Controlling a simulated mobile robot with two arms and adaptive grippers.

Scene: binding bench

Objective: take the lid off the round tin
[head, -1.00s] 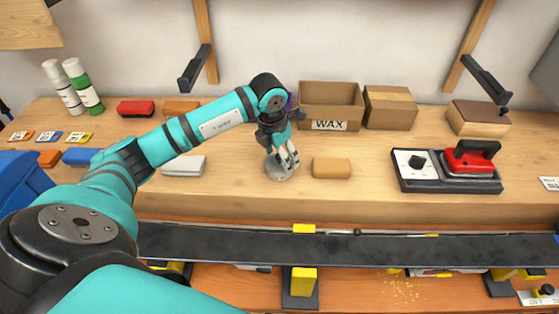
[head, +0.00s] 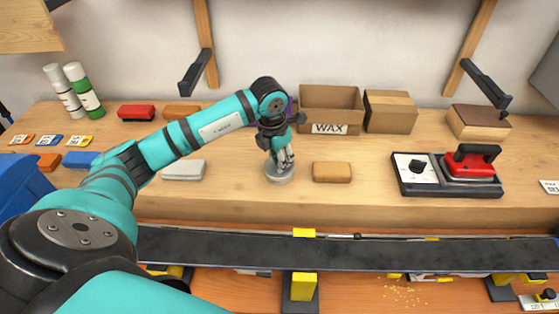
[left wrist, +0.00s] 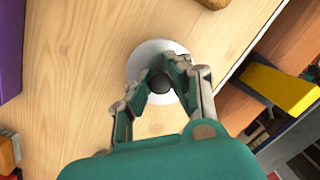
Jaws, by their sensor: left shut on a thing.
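The round tin (head: 279,177) is small and pale grey. It stands on the wooden bench near its front edge, left of a tan block. My left gripper (head: 283,160) is over it, fingers pointing down, and partly covers its top. In the left wrist view the pale round lid (left wrist: 143,58) shows from above with a dark round knob (left wrist: 159,84) at its middle. The fingers of my left gripper (left wrist: 156,80) are closed around this knob. I see no clear gap between lid and tin. My right gripper is out of view.
A tan block (head: 332,172) lies close on the right and a pale grey block (head: 184,170) on the left. An open box marked WAX (head: 330,106) stands behind. A red-handled device (head: 470,163) is farther right. The bench between it and the tan block is clear.

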